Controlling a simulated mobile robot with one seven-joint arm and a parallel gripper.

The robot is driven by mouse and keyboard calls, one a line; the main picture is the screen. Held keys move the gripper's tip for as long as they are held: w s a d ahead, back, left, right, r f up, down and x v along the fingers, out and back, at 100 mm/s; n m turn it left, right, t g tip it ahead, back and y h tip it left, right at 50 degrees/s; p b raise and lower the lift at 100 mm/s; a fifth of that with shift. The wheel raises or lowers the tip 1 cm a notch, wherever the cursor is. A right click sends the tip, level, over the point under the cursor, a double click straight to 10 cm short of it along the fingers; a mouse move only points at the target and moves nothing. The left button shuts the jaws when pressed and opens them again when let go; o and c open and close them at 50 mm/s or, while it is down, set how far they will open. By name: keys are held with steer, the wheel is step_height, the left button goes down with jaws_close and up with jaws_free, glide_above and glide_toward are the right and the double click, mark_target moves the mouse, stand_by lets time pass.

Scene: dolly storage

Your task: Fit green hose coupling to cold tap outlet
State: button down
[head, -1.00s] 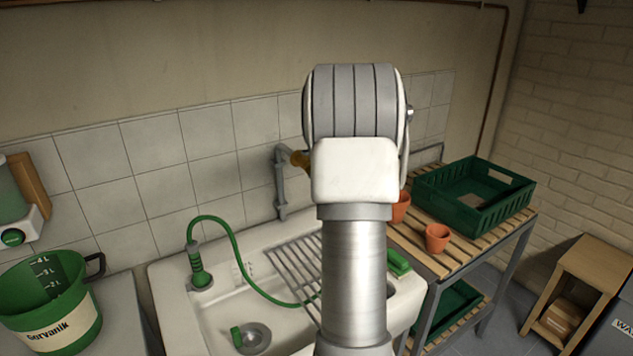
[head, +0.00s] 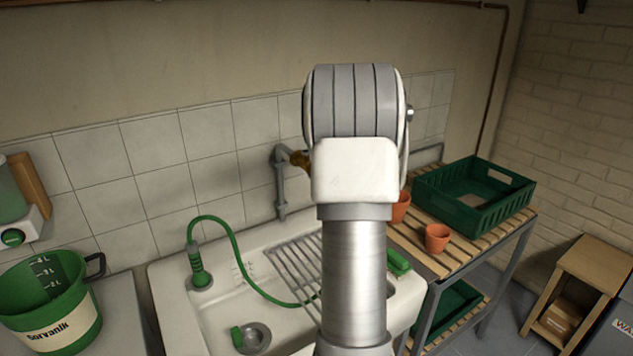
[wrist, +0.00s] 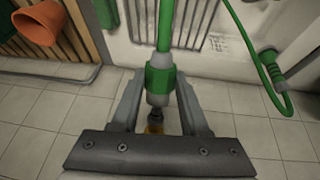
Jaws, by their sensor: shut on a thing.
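In the wrist view the green hose coupling (wrist: 160,80), with a grey collar at its end, sits between the fingers of my gripper (wrist: 158,92), which is shut on it. The green hose (wrist: 166,25) runs away from it. A small brass-coloured part (wrist: 154,128) shows just beyond the collar; I cannot tell whether they touch. In the head view my arm hides the gripper and the coupling. A brass tap (head: 299,158) on a grey wall pipe (head: 281,185) shows partly, left of my arm. The hose (head: 240,260) loops over the sink and passes behind my arm.
The white sink (head: 215,325) has a wire drainer rack (head: 293,268). A slatted bench (head: 465,250) on the right holds terracotta pots (head: 437,237) and a green crate (head: 490,218). A green bucket (head: 60,330) stands at left. The tiled wall (head: 215,165) is close behind the tap.

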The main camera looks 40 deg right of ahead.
steer(key=shift+w, duration=0.1)
steer(key=shift+w+d+r+p, duration=0.15)
steer(key=shift+w+r+p, duration=0.15)
steer(key=shift+w+p, duration=0.25)
steer(key=shift+w+d+r+p, duration=0.1)
steer(key=shift+w+r+p, duration=0.2)
steer(key=shift+w, duration=0.4)
stand_by(0.3)
steer(key=shift+c, duration=1.6)
jaws_free()
steer(key=shift+r, duration=0.1)
steer(key=v, duration=1.7)
steer(key=shift+r+b, duration=0.15)
steer(key=shift+b, duration=0.25)
